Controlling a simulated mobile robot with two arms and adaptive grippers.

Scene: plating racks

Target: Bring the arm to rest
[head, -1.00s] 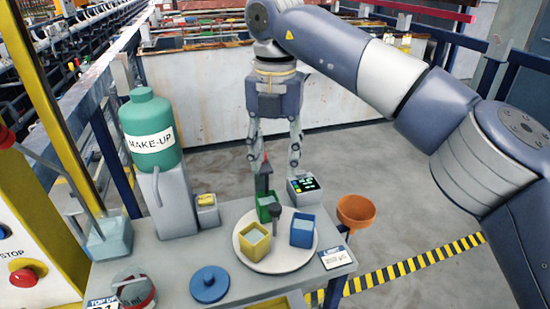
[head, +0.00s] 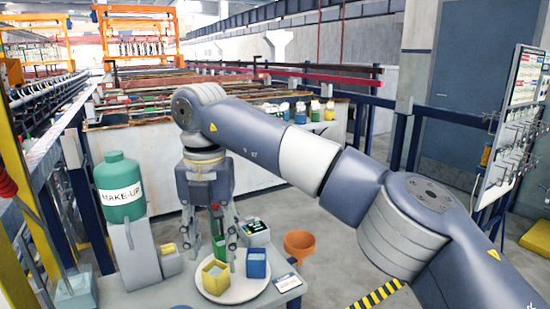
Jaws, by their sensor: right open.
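My right arm comes in from the right. Its gripper (head: 212,246) hangs fingers-down at the far edge of the round white plate (head: 236,295), jaws open and spread. A green cup (head: 218,247) with a dark upright piece shows between the fingers; I cannot tell if they touch it. A yellow cup (head: 215,278) and a blue cup (head: 256,263) stand on the plate. My left gripper is out of view.
A green MAKE-UP bottle (head: 121,187) stands on a grey stand at left. A small device with a lit display (head: 256,228) and an orange funnel (head: 299,244) are at right. Railings and tanks lie behind; several bottles (head: 300,113) line a ledge.

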